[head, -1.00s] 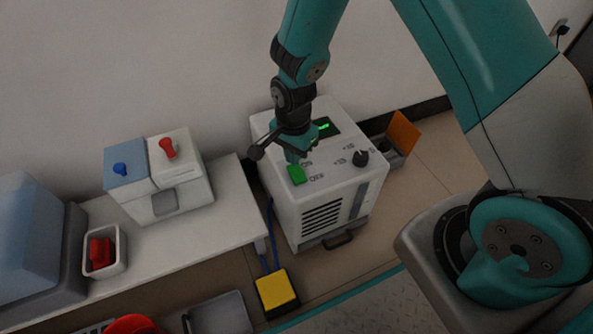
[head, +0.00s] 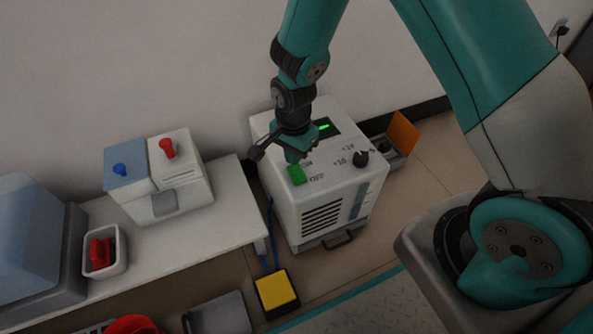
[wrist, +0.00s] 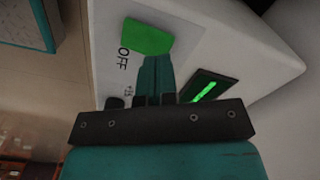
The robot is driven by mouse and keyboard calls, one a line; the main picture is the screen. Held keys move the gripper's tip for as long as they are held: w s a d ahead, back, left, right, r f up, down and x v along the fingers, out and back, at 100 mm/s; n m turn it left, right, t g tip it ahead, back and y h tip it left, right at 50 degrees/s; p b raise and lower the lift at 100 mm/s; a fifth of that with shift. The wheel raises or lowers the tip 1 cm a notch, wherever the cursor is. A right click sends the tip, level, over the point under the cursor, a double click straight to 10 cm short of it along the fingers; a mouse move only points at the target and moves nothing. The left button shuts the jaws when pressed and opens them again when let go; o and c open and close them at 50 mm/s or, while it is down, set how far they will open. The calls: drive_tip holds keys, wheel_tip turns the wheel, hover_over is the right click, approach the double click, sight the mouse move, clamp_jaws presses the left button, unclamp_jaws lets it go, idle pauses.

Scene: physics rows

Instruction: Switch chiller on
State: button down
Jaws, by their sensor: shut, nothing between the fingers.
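The chiller (head: 340,200) is a white box standing on the floor against the wall. Its top carries a green rocker switch (head: 297,174) between ON and OFF labels, a black knob (head: 360,158) and a dark display with a lit green bar (head: 323,127). My gripper (head: 292,158) is shut and empty, pointing down at the ON end of the switch. In the wrist view the shut fingertips (wrist: 155,62) overlap the near edge of the green switch (wrist: 147,37), with OFF readable beside it. I cannot tell whether they touch it.
A white bench (head: 215,235) at left holds a box with blue and red knobs (head: 165,175) and a white tray (head: 122,262) with a red item. A yellow pedal (head: 275,287) lies on the floor in front. An open box with an orange flap (head: 403,135) stands right of the chiller.

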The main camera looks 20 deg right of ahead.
drive_tip(key=shift+f+b, duration=0.7)
drive_tip(key=shift+f, duration=0.7)
idle(1.0)
drive_tip(key=shift+r, duration=0.1)
wheel_tip(320, 180, up, 7)
drive_tip(key=p, duration=0.7)
idle(0.4)
drive_tip(key=shift+r, duration=0.15)
drive_tip(key=s+a+r+n+y, duration=0.2)
drive_tip(key=s+r+n, duration=0.4)
drive_tip(key=r, duration=0.5)
drive_tip(key=s+a+r+n+y, duration=0.1)
drive_tip(key=s+a+r+n, duration=0.35)
drive_tip(key=r, duration=0.75)
drive_tip(key=s+d+r+n+y, duration=0.1)
drive_tip(key=s+d+r+n, duration=0.1)
drive_tip(key=s+r+n, duration=0.5)
wheel_tip(320, 180, up, 36)
drive_tip(key=s+n+p, duration=0.1)
drive_tip(key=s+p, duration=0.1)
drive_tip(key=p, duration=3.5)
drive_tip(key=shift+s+p, duration=0.25)
drive_tip(key=shift+p, duration=0.1)
